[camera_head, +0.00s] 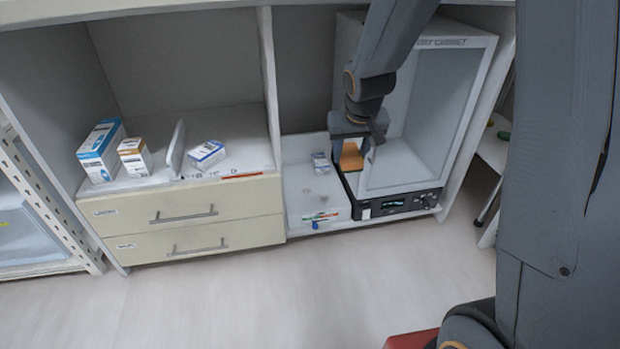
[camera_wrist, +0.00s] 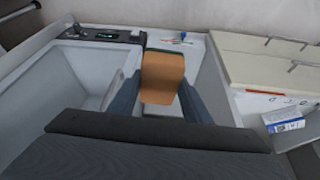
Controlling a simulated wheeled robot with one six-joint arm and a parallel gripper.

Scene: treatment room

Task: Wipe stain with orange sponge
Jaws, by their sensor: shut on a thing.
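The orange sponge (camera_wrist: 163,75) is between the two fingers of my gripper (camera_wrist: 158,100) in the wrist view, and the gripper is shut on it. In the head view the sponge (camera_head: 351,156) shows as an orange block below my gripper (camera_head: 352,140). I cannot tell whether the sponge touches a surface.
Small boxes (camera_head: 319,161) and coloured pens (camera_head: 321,216) lie on the white surface (camera_head: 300,190) left of the cabinet. A drawer unit (camera_head: 190,218) stands further left, with a blue-white box (camera_head: 101,150), an orange-white box (camera_head: 135,157) and a lying box (camera_head: 207,154) on top. The floor in front is clear.

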